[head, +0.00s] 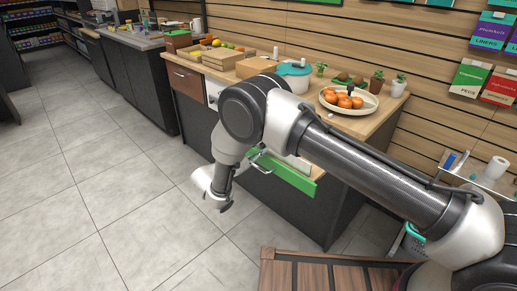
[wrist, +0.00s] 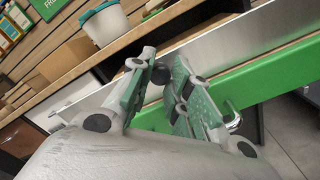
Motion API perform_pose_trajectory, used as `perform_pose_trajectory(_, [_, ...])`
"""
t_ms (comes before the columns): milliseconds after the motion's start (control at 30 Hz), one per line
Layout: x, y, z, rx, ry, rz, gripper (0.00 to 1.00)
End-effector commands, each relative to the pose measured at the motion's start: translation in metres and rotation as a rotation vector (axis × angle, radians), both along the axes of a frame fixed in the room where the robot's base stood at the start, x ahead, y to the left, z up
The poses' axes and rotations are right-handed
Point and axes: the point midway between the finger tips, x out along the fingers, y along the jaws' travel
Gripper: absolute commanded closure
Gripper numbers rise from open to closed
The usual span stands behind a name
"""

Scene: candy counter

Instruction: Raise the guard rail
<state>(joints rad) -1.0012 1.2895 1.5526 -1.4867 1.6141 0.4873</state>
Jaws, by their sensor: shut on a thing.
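The guard rail is a long green board (head: 286,173) on the front of the wooden-topped counter, and it also runs across the wrist view (wrist: 268,84). A metal handle (head: 259,160) stands out from its front; in the wrist view a bent end of the handle (wrist: 235,120) shows right of the fingers. My gripper (wrist: 162,72) is at the rail's front with its fingers closed around the handle. The gripped part is mostly hidden by the fingers. In the head view my arm hides part of the rail and the fingertips are unclear.
The counter top (head: 318,119) holds a plate of oranges (head: 344,101), a teal-lidded pot (head: 295,76), crates and small plants. A slatted wooden platform (head: 325,274) stands in the foreground. The tiled floor (head: 110,190) at the left is clear.

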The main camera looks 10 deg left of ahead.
Motion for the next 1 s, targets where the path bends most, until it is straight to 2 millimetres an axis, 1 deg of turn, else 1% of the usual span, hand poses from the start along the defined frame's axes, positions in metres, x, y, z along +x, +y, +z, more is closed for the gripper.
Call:
perform_pose_trajectory(33, [0.0,0.0,-0.001,0.0,0.002,0.0,0.79])
perform_pose_trajectory(133, [0.0,0.0,-0.001,0.0,0.002,0.0,0.61])
perform_pose_trajectory(167, [0.0,0.0,-0.001,0.0,0.002,0.0,0.58])
perform_pose_trajectory(433, [0.0,0.0,0.0,0.0,0.002,0.0,0.58])
perform_pose_trajectory(567, [-0.006,0.006,0.0,0.001,0.001,0.003,0.58])
perform_pose_trajectory(667, [-0.019,0.016,-0.001,0.002,0.001,0.004,0.58])
perform_pose_trajectory(900, [-0.062,0.049,-0.002,0.001,0.002,0.004,0.58])
perform_pose_trajectory(1000, [-0.077,0.06,-0.003,0.001,0.001,0.003,0.58])
